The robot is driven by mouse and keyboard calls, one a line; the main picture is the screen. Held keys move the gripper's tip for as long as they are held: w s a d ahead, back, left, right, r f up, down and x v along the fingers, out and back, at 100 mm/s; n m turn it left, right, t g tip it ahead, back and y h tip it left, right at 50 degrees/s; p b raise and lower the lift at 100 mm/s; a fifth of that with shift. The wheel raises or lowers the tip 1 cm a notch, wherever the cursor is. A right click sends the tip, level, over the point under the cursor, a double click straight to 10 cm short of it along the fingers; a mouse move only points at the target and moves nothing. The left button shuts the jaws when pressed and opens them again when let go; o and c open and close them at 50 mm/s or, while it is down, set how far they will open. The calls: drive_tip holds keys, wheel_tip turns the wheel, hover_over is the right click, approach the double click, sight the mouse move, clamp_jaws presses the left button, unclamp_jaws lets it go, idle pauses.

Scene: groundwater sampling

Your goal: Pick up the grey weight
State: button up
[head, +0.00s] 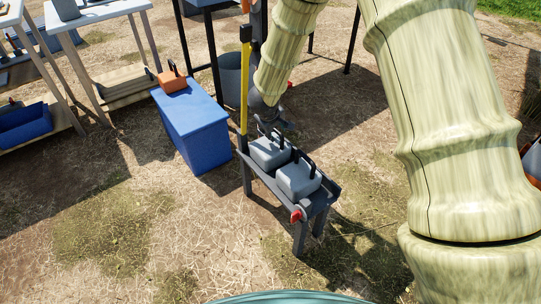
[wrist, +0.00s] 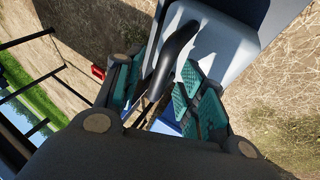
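Two grey weights with black handles sit side by side on a dark narrow stand (head: 318,205). The far grey weight (head: 268,154) is by my gripper (head: 270,122), and the near grey weight (head: 298,181) is toward the front. In the wrist view, a grey weight (wrist: 225,45) fills the upper middle, its black handle (wrist: 170,62) reaching between the teal finger pads. My gripper (wrist: 160,95) is open, with the pads apart on either side of the handle. The fingertips are mostly hidden in the head view.
A blue box (head: 195,132) stands left of the stand, with an orange weight (head: 172,80) on top. A yellow upright (head: 245,88) rises at the stand's far end. A grey bucket (head: 231,78) is behind. Shelves stand at the left. The ground in front is clear.

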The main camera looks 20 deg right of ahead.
drive_tip(key=shift+w+d+f, duration=0.15)
drive_tip(key=shift+w+f, duration=0.1)
drive_tip(key=shift+f, duration=0.35)
clamp_jaws()
drive_tip(key=shift+r, duration=0.15)
